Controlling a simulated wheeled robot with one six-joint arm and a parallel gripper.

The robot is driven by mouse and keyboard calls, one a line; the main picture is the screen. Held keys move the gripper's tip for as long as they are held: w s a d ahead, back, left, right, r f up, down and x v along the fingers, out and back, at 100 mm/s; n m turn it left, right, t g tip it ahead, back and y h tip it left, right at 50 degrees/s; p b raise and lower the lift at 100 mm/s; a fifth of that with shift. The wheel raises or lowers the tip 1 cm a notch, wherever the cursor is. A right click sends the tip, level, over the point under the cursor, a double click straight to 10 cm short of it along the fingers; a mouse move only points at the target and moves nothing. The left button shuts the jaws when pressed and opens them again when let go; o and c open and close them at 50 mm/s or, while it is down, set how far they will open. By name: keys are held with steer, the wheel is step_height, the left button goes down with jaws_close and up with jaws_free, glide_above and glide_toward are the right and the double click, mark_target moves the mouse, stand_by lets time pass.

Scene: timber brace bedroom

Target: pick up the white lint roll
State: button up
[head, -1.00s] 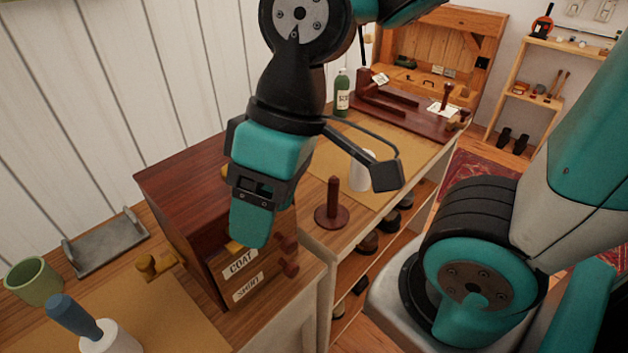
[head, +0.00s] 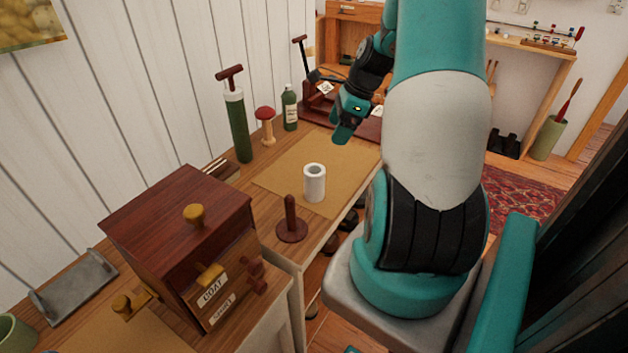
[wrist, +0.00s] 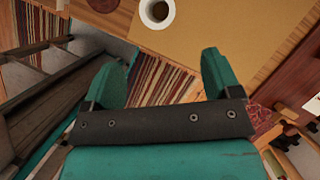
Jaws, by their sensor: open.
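The white lint roll (head: 314,183) is a hollow white cylinder standing upright near the front edge of the tan mat (head: 277,173). In the wrist view the roll (wrist: 157,12) shows from above at the top, with its dark open centre, beyond the fingertips. My gripper (head: 341,133) is above and beyond the roll, to its right in the head view, apart from it. In the wrist view my gripper (wrist: 164,75) has its two teal fingers spread wide with nothing between them.
A dark wooden peg stand (head: 291,222) is just left of the roll. A wooden drawer box (head: 180,215) stands further left. A green bottle (head: 290,108), a red-topped wooden piece (head: 266,122) and a green cylinder (head: 237,125) line the wall side. The mat's middle is clear.

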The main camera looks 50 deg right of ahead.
mark_target(312, 177)
steer(key=shift+p+x, duration=1.55)
steer(key=shift+x, duration=6.85)
steer(key=shift+a, duration=0.15)
steer(key=c, duration=1)
